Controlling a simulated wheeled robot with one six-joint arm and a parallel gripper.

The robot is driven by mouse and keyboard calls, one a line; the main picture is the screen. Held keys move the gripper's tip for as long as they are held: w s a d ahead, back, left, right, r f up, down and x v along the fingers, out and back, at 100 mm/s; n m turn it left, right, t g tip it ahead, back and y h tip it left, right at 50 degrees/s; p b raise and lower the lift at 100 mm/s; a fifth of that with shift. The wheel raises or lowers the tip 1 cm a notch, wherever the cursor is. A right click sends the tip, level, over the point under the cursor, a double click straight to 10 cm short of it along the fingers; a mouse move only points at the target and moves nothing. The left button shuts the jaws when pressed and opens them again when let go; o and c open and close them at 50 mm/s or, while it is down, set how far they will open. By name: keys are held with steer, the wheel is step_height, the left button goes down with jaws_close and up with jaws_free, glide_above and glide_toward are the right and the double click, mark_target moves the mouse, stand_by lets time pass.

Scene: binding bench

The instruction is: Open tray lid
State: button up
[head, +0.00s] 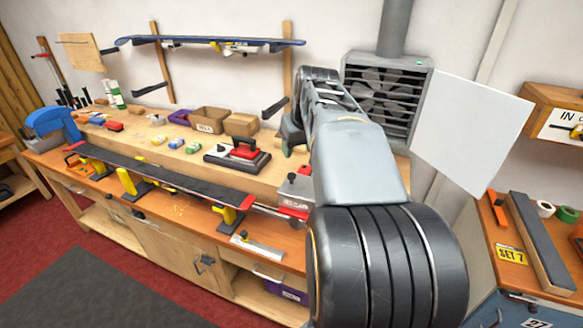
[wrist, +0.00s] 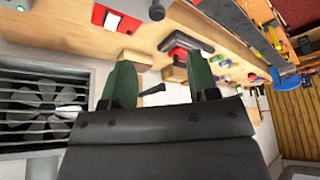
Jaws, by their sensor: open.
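A red and pale item in the wrist view (wrist: 113,18), near the top left, may be the same box. My gripper (head: 291,138) is above the back of the bench, beyond the box, partly hidden by my arm. In the wrist view my gripper (wrist: 160,75) shows two green fingers spread apart with nothing between them.
A red-handled tool on a dark base (head: 238,156) sits left of the box. Cardboard boxes (head: 208,120) stand behind it. A long dark ski or board (head: 150,172) lies on yellow supports along the front. A vent fan (head: 385,95) is on the wall behind my arm.

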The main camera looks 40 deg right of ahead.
mark_target(292, 175)
steer(key=x, duration=0.4)
steer(key=p+x, duration=0.1)
steer(key=x, duration=0.8)
steer(key=shift+w+d, duration=0.15)
steer(key=shift+d, duration=0.2)
steer(key=shift+c, duration=0.4)
jaws_close()
